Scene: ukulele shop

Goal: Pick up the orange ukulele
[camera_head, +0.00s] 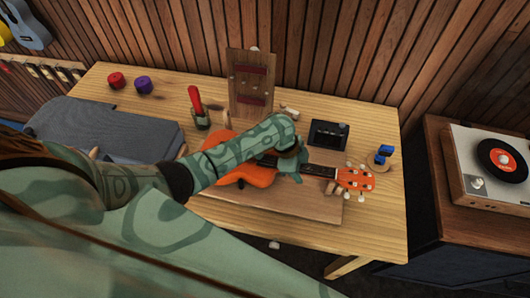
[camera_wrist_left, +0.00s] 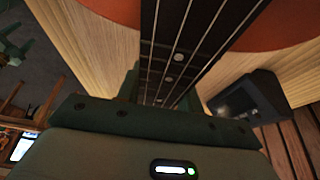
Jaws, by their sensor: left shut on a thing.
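The orange ukulele (camera_head: 243,173) lies over a wooden board on the table in the head view, its headstock (camera_head: 356,180) pointing right. My left gripper (camera_head: 290,166) reaches across the body and is shut on the dark neck, near where the neck meets the body. In the left wrist view the fretboard with its strings (camera_wrist_left: 170,55) runs down between the jaws, with orange body at the top. My left arm hides part of the ukulele's body. I cannot tell whether the ukulele touches the board. My right gripper is not in view.
The wooden table (camera_head: 375,225) also holds a grey case (camera_head: 110,130), an upright wooden stand (camera_head: 250,85), a black box (camera_head: 328,134), a red-handled tool (camera_head: 196,102), red and purple rolls (camera_head: 117,81), and a blue item (camera_head: 384,152). A record player (camera_head: 490,160) stands at right.

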